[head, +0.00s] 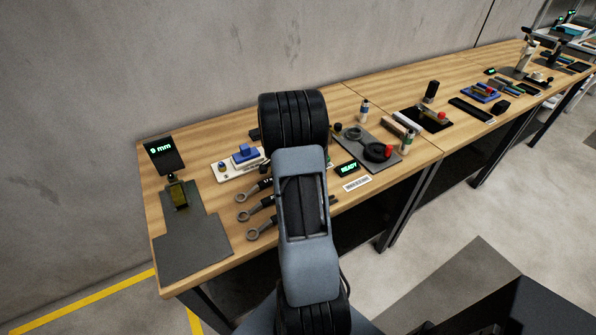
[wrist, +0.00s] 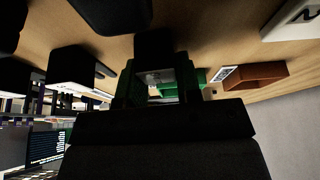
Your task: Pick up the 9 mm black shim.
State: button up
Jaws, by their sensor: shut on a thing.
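A black piece (wrist: 154,44) shows at the fingertips and looks like the black shim. Its thickness cannot be read from this view. In the head view my own arm hides the gripper and whatever it holds. A small display (head: 163,148) at the left end of the bench reads "9 mm". It stands behind a dark stand with a yellowish part (head: 179,196).
The wooden bench (head: 215,140) runs along the wall. Several ring-ended tools (head: 247,215) lie left of my arm. A white tray with blue blocks (head: 245,155) is behind them. A "READY" display (head: 347,169) and a grey mat with parts (head: 352,143) are on the right.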

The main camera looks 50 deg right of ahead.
jog(key=c, duration=0.4)
jog(key=shift+r, duration=0.5)
notch_tip(320, 180, up, 2)
jog(key=shift+a+r+b, duration=0.1)
jog(key=shift+r+b, duration=0.15)
jog(key=shift+b, duration=0.3)
jog(key=s+a+r+b, duration=0.2)
jog(key=s+a+r, duration=0.7)
jog(key=a, duration=0.1)
jog(key=shift+s+a+r, duration=0.15)
jog(key=shift+s+r, duration=0.05)
jog(key=shift+r, duration=0.05)
